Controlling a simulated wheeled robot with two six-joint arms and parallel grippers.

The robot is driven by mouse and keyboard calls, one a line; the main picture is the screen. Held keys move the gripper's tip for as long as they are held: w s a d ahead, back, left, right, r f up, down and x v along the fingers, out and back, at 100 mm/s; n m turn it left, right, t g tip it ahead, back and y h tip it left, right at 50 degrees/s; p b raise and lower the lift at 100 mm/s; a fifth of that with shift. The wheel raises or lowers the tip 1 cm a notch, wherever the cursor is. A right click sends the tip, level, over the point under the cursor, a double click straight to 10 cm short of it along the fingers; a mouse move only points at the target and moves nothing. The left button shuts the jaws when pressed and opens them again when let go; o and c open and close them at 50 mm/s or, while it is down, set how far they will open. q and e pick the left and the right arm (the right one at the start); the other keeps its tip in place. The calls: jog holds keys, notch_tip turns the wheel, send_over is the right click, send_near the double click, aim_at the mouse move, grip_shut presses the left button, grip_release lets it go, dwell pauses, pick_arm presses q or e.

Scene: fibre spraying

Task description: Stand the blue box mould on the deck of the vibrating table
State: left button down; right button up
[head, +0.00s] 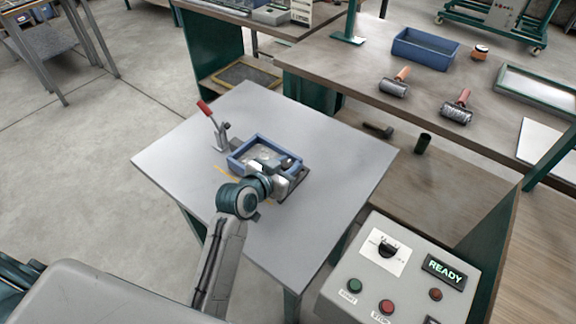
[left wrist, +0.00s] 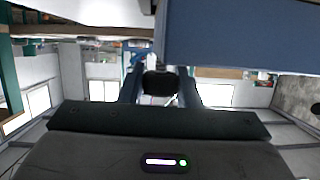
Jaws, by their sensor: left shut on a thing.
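The blue box mould (head: 265,143) is over the middle of the pale grey deck of the vibrating table (head: 335,165), open side up. Its blue wall fills the upper right of the left wrist view (left wrist: 240,38). My left gripper (head: 284,176) is at the mould's near right side, shut on its wall; the wrist and gripper hide part of that side. In the left wrist view, the two fingers (left wrist: 158,85) show beside the blue wall. I cannot tell whether the mould's underside touches the deck. My right gripper is not in view.
A red-handled toggle clamp (head: 215,128) stands on the deck just left of the mould. A control box (head: 400,275) reading READY is at the lower right. Another blue box (head: 425,48) and rollers (head: 394,87) are on the back bench. The deck's right side is clear.

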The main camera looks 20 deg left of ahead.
pick_arm(q)
jog(key=shift+s+f, duration=0.15)
jog(key=shift+f, duration=0.2)
jog(key=c, duration=1)
grip_release()
jog(key=shift+f, duration=0.15)
jog(key=p+v, duration=0.1)
jog(key=v, duration=2)
jog(key=shift+p, duration=0.4)
jog(key=shift+d, duration=0.15)
